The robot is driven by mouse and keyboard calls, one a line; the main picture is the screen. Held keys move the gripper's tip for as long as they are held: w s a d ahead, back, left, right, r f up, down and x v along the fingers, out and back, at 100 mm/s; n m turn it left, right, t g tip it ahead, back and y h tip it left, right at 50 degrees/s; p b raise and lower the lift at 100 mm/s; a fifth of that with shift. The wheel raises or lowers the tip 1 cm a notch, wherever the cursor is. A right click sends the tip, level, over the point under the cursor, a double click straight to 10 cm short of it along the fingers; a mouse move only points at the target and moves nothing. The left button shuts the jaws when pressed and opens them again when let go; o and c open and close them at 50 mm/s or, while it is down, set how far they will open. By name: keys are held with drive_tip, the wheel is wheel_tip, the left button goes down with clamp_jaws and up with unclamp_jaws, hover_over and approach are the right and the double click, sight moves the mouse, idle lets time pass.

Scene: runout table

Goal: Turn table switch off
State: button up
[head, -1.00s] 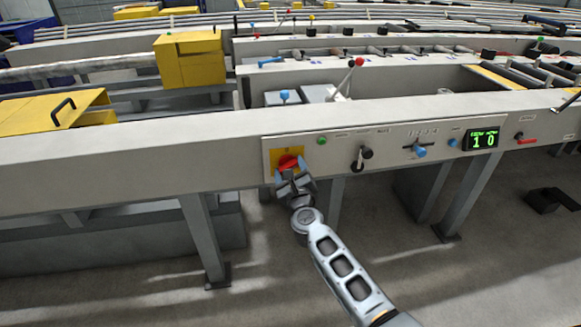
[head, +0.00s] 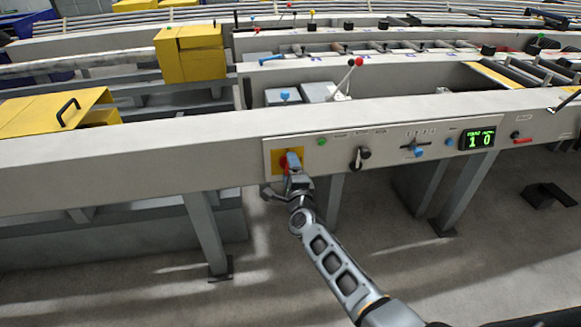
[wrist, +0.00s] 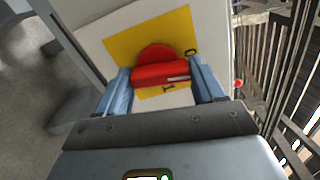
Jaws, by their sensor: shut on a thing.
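The table switch is a red rotary knob (wrist: 160,72) on a yellow plate (wrist: 118,45), in the panel on the table's front; the plate also shows in the head view (head: 274,154). The plate carries a 0 mark and an I mark. The knob's pale stripe is at its right end in the wrist view, near both marks; I cannot tell exactly which it points to. My gripper (wrist: 165,82) is shut on the red knob, with one blue finger at each end of its bar. In the head view my gripper (head: 290,166) hides most of the knob.
Right of the switch on the panel are a green button (head: 322,141), a black lever (head: 361,157), a blue-knobbed slider (head: 419,152) and a green display (head: 478,138) reading 1 0. A table leg (head: 205,230) stands below left. Open floor lies in front.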

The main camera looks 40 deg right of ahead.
drive_tip(key=shift+a+n, duration=0.1)
drive_tip(key=shift+n, duration=0.8)
drive_tip(key=shift+p, duration=0.3)
drive_tip(key=o, duration=1)
drive_tip(key=shift+o, duration=0.2)
drive_tip(key=p+v, duration=0.2)
drive_tip(key=v, duration=0.5)
drive_tip(key=shift+s+a, duration=0.2)
drive_tip(key=shift+s, duration=0.15)
